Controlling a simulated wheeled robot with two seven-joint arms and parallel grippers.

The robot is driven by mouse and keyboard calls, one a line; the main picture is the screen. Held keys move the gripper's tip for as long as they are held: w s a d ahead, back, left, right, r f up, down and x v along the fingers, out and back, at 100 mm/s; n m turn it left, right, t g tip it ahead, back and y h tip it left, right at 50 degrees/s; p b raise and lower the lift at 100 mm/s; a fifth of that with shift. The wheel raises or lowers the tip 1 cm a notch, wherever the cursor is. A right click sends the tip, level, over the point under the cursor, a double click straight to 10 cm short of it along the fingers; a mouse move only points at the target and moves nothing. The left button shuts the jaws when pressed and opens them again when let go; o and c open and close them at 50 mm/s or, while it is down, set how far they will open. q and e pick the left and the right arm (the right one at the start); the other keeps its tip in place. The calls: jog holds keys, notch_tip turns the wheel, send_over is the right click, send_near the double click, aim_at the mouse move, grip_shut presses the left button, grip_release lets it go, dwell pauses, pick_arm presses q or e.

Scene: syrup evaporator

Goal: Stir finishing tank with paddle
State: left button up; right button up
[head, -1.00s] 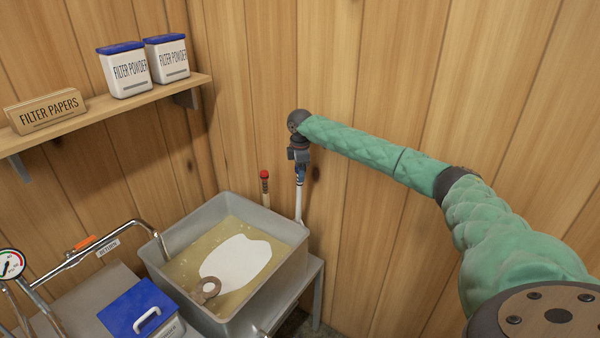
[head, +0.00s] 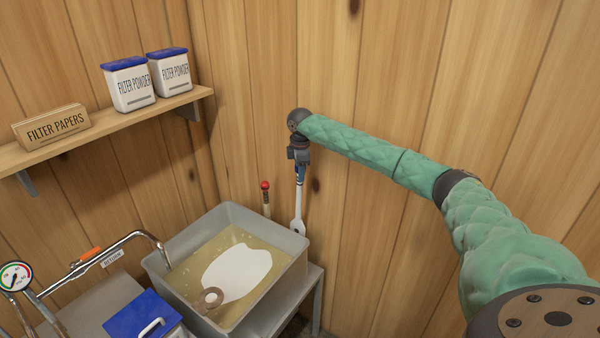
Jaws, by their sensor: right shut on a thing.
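The finishing tank (head: 297,249) is an open grey square metal vessel at lower centre. It holds yellowish liquid (head: 205,256) with a smooth white patch (head: 237,272). A brown ring-shaped end (head: 211,297) shows at the near edge of that patch; what it belongs to is unclear. My right gripper (head: 300,174) points down above the tank's back right corner, shut on a slim white paddle (head: 297,226). The paddle hangs about upright, its wider lower end with a dark hole just beyond the rim. I cannot tell whether it touches the rim. My left gripper is not in view.
A red-topped stick (head: 265,197) stands at the tank's back rim. A blue-lidded container (head: 143,316) and a gauge (head: 15,276) are at lower left. A wall shelf (head: 110,123) holds filter supplies. Wooden walls close in behind.

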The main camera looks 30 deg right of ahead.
jog(key=shift+r+p, duration=0.5)
jog(key=shift+r, duration=1.55)
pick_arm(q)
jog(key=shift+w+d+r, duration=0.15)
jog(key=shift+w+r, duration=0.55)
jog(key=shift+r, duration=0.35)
pick_arm(e)
jog(key=shift+r, duration=0.2)
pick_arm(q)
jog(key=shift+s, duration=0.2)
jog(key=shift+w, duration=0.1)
